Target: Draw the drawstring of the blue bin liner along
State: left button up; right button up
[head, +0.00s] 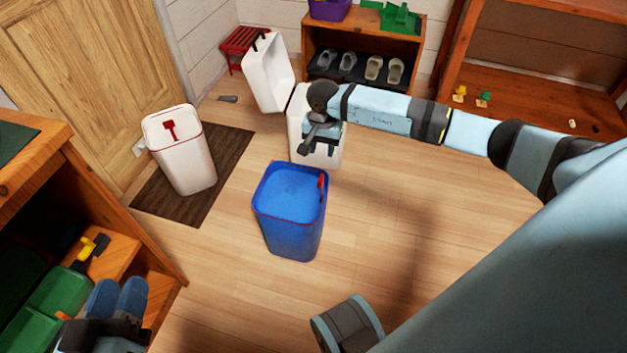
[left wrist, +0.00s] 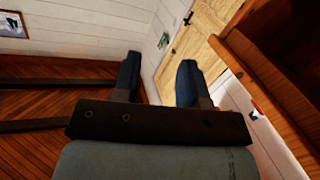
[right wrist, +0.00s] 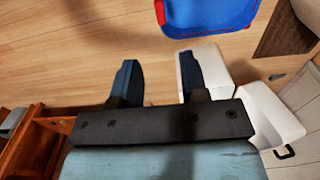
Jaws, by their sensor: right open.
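The blue bin liner (head: 292,190) fills a blue bin (head: 290,232) on the floor in the middle of the head view. A thin red drawstring runs round the rim, with a red tab (head: 322,182) at the right side. The bin's rim also shows at the top of the right wrist view (right wrist: 205,30). My right gripper (head: 314,135) is open and empty, behind the bin in the head view and apart from it. My left gripper (head: 118,298) is open and empty at the lower left, by the wooden shelf, far from the bin.
Another white bin with a red tab (head: 183,165) stands on a dark mat (head: 225,165). A shoe shelf (head: 410,28) is at the back. Floor right of the blue bin is clear.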

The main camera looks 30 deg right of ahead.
jog(key=b, duration=0.2)
send_over(321, 178)
notch_tip(321, 178, down, 5)
jog(key=shift+f, duration=0.2)
notch_tip(321, 178, down, 6)
jog(key=shift+f+b, duration=0.1)
jog(key=shift+b, duration=1.1)
pick_arm(q)
jog(key=shift+w+a+f+m+t, duration=0.2)
jog(key=shift+w+a+f+m, duration=0.1)
jog(key=shift+w+m, duration=0.35)
jog(key=shift+w+a+f+m+t, duration=0.25)
jog(key=shift+w+m, duration=0.2)
jog(key=shift+m, duration=0.3)
pick_arm(e)
jog(key=shift+f, duration=0.8)
grip_shut()
